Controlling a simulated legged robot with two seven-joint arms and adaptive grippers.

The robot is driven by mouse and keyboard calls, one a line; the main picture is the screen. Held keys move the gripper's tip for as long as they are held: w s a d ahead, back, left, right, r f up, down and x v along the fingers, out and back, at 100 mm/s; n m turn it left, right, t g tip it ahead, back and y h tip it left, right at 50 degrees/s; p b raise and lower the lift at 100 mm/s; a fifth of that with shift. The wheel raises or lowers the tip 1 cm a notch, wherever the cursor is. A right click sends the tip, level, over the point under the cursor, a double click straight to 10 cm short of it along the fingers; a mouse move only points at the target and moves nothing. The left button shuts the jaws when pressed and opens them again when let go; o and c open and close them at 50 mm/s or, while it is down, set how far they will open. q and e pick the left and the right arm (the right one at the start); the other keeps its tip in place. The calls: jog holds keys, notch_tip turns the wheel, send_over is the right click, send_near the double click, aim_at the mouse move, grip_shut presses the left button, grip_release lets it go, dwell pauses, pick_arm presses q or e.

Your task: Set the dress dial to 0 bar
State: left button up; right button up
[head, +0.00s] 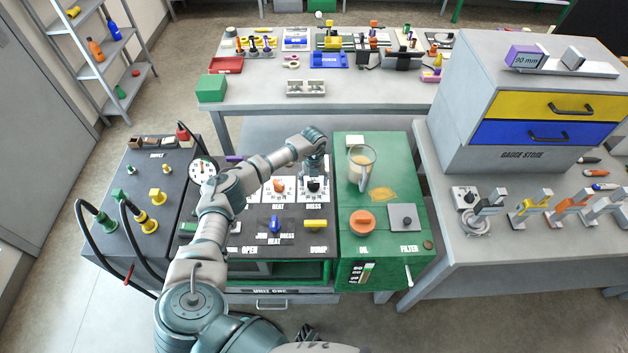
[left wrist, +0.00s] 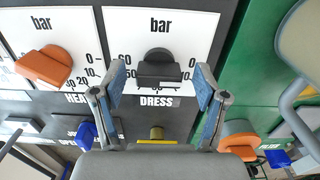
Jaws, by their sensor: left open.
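The dress dial (head: 314,186) is a black knob on a white scale card above the label DRESS. In the left wrist view the dress knob (left wrist: 160,68) lies between my fingers, its grip bar roughly level. The card reads bar, with 0 and 10 at right and 60 and 50 at left. I cannot tell which number the knob points at. My left gripper (head: 314,170) is over the dial; in the left wrist view my left gripper (left wrist: 160,82) is open, with a gap on each side of the knob.
The orange heat knob (left wrist: 43,66) sits just left on its own card. Below are a blue lever (head: 275,224) and a yellow bump handle (head: 316,224). To the right, a green oil box (head: 352,205) carries a glass jug (head: 360,168) close to my gripper.

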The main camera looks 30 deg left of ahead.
pick_arm(q)
notch_tip(320, 180, up, 12)
dwell(0.6)
jog(key=shift+f, duration=0.15)
